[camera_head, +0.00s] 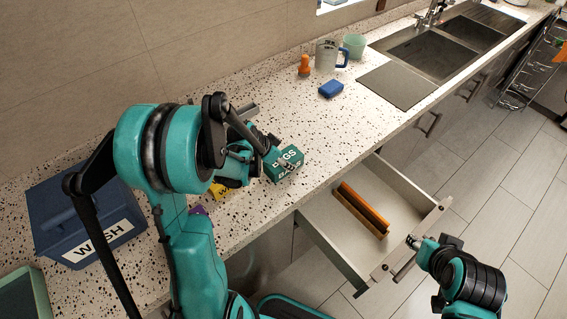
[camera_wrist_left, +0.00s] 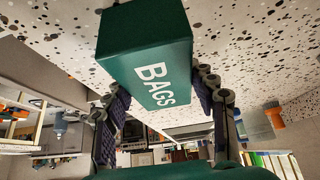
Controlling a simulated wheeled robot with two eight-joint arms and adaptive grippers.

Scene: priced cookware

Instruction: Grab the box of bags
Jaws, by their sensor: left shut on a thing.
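The box of bags (camera_head: 287,165) is a small green box with white "BAGS" lettering, near the counter's front edge in the head view. In the left wrist view the green box (camera_wrist_left: 146,45) fills the upper middle, between my fingers. My left gripper (camera_head: 265,157) is shut on it, one finger on each side. I cannot tell whether the box still touches the counter. My right gripper (camera_head: 415,244) is by the front of the open drawer, close to its handle; its fingers are too small to read.
The open drawer (camera_head: 397,184) holds an orange-brown slatted item (camera_head: 362,210). A blue "WASH" bin (camera_head: 67,198) stands left. A blue sponge (camera_head: 331,89), an orange-handled item (camera_head: 304,66), a clear jug (camera_head: 326,55) and a sink (camera_head: 432,50) are further back.

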